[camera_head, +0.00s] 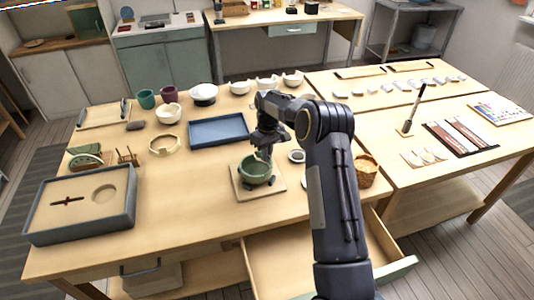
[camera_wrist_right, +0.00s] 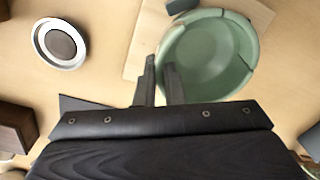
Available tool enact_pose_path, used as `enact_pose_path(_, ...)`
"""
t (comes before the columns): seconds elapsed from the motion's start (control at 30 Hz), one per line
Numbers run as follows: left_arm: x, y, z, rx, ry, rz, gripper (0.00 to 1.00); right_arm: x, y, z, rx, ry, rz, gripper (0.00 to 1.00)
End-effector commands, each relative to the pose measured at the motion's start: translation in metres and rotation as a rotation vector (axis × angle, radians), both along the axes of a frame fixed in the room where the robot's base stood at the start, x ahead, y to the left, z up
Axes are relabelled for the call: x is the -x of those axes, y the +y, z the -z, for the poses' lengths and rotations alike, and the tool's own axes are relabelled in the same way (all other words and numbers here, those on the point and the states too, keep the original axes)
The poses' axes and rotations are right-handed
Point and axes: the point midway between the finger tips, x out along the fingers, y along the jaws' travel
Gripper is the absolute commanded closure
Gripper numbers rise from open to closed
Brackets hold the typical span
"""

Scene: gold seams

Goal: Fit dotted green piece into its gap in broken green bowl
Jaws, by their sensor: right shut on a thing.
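The broken green bowl (camera_head: 256,174) stands upright on a pale square board, held by small dark supports. In the right wrist view the bowl (camera_wrist_right: 212,60) fills the upper right, with breaks in its rim. My right gripper (camera_head: 264,148) is above the bowl's far rim, fingers pointing down. In the right wrist view its two narrow fingers (camera_wrist_right: 161,82) are close together at the bowl's left rim. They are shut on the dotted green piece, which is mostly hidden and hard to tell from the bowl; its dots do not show. My left gripper is not in view.
The pale board (camera_head: 244,192) lies under the bowl. A blue tray (camera_head: 218,131) is behind it, and a wicker basket (camera_head: 366,172) is to the right. A small round dish (camera_wrist_right: 60,44) is near the gripper. A grey-rimmed box (camera_head: 80,219) stands at the left.

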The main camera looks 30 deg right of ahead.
Motion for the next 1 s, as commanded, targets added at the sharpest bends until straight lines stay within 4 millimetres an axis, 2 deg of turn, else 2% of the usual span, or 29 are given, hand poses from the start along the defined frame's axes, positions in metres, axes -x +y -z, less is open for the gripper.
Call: enact_pose_path(1.0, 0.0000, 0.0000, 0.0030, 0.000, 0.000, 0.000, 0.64, -0.0001, 0.0002, 0.0061, 0.000, 0.000, 0.000, 1.00)
